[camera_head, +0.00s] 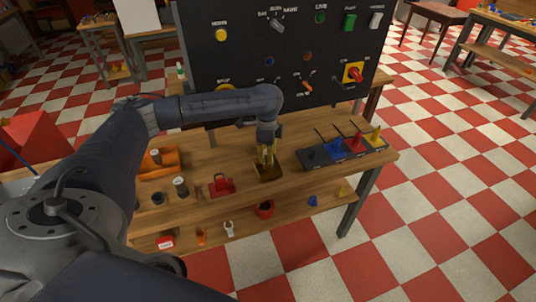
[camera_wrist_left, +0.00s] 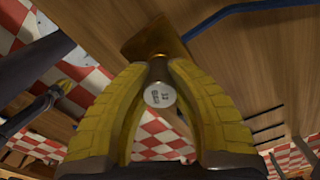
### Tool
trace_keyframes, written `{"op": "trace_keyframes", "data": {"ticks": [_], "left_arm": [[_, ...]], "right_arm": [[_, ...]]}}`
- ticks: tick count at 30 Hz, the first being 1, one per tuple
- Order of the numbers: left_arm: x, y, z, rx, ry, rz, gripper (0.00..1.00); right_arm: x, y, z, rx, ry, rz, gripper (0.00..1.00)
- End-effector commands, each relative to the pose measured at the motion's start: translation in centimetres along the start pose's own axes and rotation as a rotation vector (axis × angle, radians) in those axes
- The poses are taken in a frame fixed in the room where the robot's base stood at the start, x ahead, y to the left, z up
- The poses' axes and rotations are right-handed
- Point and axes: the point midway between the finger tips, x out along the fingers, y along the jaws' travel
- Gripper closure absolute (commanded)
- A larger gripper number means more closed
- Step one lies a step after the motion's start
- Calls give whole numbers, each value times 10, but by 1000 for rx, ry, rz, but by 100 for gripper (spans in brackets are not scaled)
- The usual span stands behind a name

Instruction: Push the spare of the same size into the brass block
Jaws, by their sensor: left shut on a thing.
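The brass block (camera_head: 268,172) sits near the front edge of the wooden bench, with my left gripper (camera_head: 265,156) directly above it. In the left wrist view, the yellow fingers (camera_wrist_left: 160,98) are shut on a grey metal cylinder (camera_wrist_left: 160,94) with a pale, printed end facing the camera. The block (camera_wrist_left: 152,40) shows beyond the cylinder. The cylinder's far end is hidden or meets the block; I cannot tell how deep it sits. Another grey-topped cylinder (camera_head: 181,187) stands on the bench to the left. My right gripper is not in view.
A dark control panel (camera_head: 270,50) stands behind the bench. A dark rack (camera_head: 340,153) with blue, red and yellow pieces lies to the right. A red padlock-like piece (camera_head: 222,186) and an orange tray (camera_head: 158,162) lie left. Several small items are on the lower shelf.

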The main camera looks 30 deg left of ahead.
Motion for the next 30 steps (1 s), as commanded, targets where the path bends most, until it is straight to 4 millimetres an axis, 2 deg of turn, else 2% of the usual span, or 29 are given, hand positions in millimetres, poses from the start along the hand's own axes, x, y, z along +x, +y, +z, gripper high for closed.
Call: {"op": "trace_keyframes", "data": {"ticks": [8,9,15,24,30], "left_arm": [[5,0,0,0,0,0,100],[5,0,0,0,0,0,79],[5,0,0,0,0,0,56],[2,0,0,0,0,-1,56],[-19,-1,0,-1,2,-4,56]], "right_arm": [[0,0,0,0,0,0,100],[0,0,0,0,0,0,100],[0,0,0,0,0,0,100],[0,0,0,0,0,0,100],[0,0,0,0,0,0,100]]}}
